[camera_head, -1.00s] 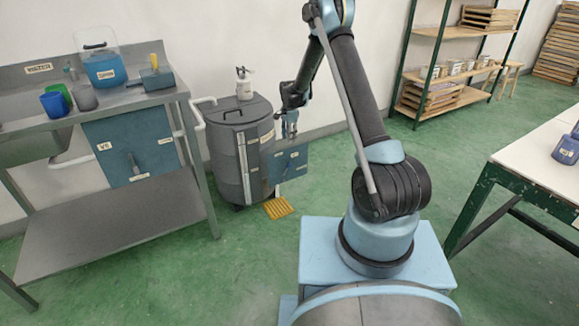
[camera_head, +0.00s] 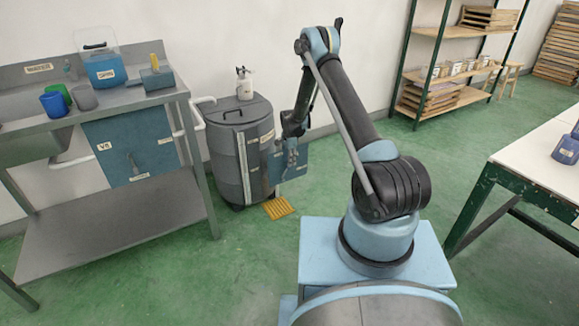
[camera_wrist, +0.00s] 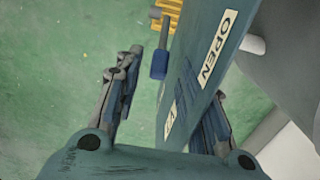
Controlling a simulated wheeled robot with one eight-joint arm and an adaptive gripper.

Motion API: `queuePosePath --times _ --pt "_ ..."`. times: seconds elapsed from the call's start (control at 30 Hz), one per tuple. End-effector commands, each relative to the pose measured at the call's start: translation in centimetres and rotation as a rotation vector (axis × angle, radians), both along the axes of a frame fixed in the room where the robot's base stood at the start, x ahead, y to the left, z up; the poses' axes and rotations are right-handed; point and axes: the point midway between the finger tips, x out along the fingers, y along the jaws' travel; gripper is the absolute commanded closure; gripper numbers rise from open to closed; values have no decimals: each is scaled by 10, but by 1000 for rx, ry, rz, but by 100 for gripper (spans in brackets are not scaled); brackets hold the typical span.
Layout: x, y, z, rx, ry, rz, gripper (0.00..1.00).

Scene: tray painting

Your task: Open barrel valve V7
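The dark grey barrel (camera_head: 228,150) stands against the wall, with a blue valve panel (camera_head: 297,160) at its right side. In the wrist view the panel (camera_wrist: 228,62) bears an OPEN label (camera_wrist: 218,48) and a partly hidden V7 label (camera_wrist: 171,121). A lever with a blue grip (camera_wrist: 159,65) sticks out beside the panel. My gripper (camera_wrist: 161,75) is open, its fingers set wide apart to the left and right. The lever grip shows ahead between them, with no contact visible. The right finger overlaps the panel in view. In the head view my gripper (camera_head: 288,158) is in front of the panel and hides the lever.
A yellow floor grate (camera_head: 277,208) lies below the panel. A white bottle (camera_head: 244,85) stands on the barrel lid. A sink bench (camera_head: 110,105) with cups and another blue panel (camera_head: 130,147) is at left. A white table (camera_head: 540,150) is at right.

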Motion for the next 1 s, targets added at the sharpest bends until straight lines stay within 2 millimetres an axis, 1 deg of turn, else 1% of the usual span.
queuePosePath --times 0.03,0.1,0.23,0.4,0.63,0.67,0.7,0.77,0.8,0.83,1.0 --pt "0 0 -7 0 0 0 63" --pt "0 0 -15 0 0 0 63" --pt "0 0 -25 0 0 0 63" --pt "0 0 -30 0 0 0 63" --pt "0 0 -30 0 0 0 63" --pt "0 0 -30 0 0 0 66" --pt "0 0 -30 0 0 0 75" --pt "0 0 -30 0 0 0 88" --pt "0 0 -30 0 0 0 97" --pt "0 0 -30 0 0 0 100" --pt "0 0 -30 0 -1 0 100"
